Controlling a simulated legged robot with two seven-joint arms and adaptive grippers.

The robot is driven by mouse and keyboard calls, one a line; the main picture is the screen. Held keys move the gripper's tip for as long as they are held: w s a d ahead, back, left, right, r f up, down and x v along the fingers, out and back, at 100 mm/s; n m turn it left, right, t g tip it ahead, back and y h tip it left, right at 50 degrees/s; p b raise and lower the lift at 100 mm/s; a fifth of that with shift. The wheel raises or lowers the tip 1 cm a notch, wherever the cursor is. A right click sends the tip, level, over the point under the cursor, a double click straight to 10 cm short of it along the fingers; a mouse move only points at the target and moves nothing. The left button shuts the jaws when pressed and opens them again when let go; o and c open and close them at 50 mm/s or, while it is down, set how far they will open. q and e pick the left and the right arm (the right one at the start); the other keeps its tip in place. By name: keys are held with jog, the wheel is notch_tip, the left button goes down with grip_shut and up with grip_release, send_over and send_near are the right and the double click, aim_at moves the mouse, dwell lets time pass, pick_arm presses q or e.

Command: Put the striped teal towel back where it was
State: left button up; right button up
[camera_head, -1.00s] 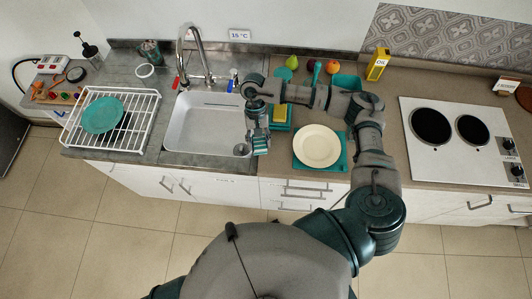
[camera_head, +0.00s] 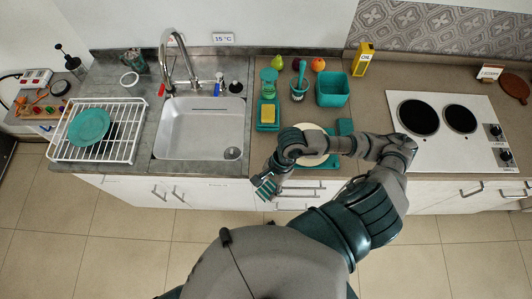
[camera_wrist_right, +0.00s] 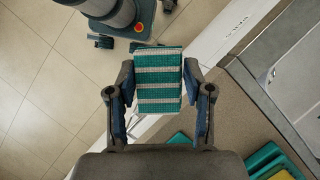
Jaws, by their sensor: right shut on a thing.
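The striped teal towel (camera_wrist_right: 158,80), teal with pale stripes, is folded into a small block between the fingers of my right gripper in the right wrist view. My right gripper (camera_head: 265,187) is shut on it. In the head view the gripper is at the counter's front edge, right of the sink, in front of the drawer fronts (camera_head: 300,190). The towel is hard to make out there, small and mostly covered by the fingers. My left gripper is not in view.
The sink (camera_head: 202,125) and a white dish rack (camera_head: 92,147) with a teal plate (camera_head: 88,127) are at left. A cream plate (camera_head: 313,158) is partly behind my right arm. A sponge tray (camera_head: 268,124), teal bin (camera_head: 333,91) and hob (camera_head: 450,130) stand on the counter.

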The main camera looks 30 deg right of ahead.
jog(key=w+b, duration=0.1)
jog(key=b, duration=0.1)
jog(key=w+f+b, duration=0.1)
jog(key=b, duration=0.1)
jog(key=shift+d+f+b, duration=0.15)
jog(key=shift+d+b, duration=0.2)
jog(key=shift+d, duration=0.05)
jog(key=w+d, duration=0.1)
jog(key=w, duration=0.1)
jog(key=p, duration=0.1)
send_over(262, 158)
jog(key=d, duration=0.2)
jog(key=shift+w+a+f, duration=0.15)
jog(key=shift+a, duration=0.05)
notch_tip(262, 158, down, 3)
jog(key=shift+f+p, duration=0.2)
jog(key=shift+p, duration=0.3)
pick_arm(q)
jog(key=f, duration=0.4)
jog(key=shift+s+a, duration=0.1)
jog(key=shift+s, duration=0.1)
pick_arm(e)
jog(key=shift+f, duration=0.1)
jog(key=o, duration=1.1)
